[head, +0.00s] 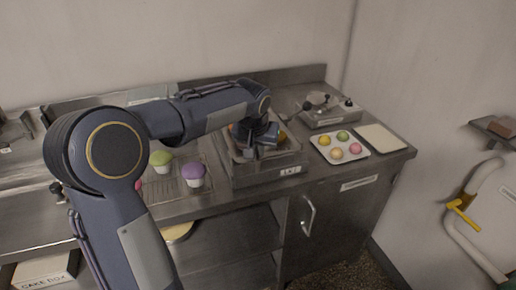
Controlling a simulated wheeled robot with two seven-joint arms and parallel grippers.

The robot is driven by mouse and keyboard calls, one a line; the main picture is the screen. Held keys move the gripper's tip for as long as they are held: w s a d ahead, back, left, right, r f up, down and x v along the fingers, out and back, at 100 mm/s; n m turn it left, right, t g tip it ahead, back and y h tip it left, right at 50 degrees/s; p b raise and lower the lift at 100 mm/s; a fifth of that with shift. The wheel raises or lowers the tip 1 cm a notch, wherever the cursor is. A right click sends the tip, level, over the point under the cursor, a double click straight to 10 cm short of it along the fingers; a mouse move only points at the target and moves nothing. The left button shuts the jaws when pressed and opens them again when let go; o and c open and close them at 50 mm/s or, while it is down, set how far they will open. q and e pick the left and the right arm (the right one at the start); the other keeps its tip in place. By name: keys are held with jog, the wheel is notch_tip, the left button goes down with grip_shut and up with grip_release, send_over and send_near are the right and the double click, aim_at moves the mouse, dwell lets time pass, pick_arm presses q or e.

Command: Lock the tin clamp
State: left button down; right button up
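My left arm reaches across the counter from the left. Its gripper (262,152) points down into a labelled metal bin (268,176) in the middle of the counter. The fingers are dark and small here, so I cannot tell whether they are open or shut, or touch anything. Some orange-brown items show partly beside the gripper. A low metal fixture (331,118) with dark knobs and a lever stands at the back right of the counter. It may be the tin clamp, but I cannot make out its state. My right gripper is out of view.
A muffin tray (325,153) with several coloured cakes and a pale flat board (380,138) lie right of the bin. A green-topped cupcake (160,160) and a purple-topped cupcake (194,174) stand on a wire rack to the left. A yellow-handled valve (462,206) is at the right wall.

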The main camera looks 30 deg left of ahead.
pick_arm(q)
jog(key=shift+n, duration=0.3)
jog(key=shift+a+n+g+y+b, duration=0.1)
jog(key=shift+n+g+y+b, duration=0.45)
jog(key=shift+n, duration=2.15)
jog(key=shift+n+g+y, duration=0.25)
jog(key=shift+n+y, duration=0.05)
jog(key=shift+y, duration=0.25)
jog(key=c, duration=1.6)
grip_release()
jog(key=shift+s, duration=0.1)
jog(key=v, duration=0.8)
jog(key=shift+p, duration=0.35)
jog(key=shift+a, duration=0.1)
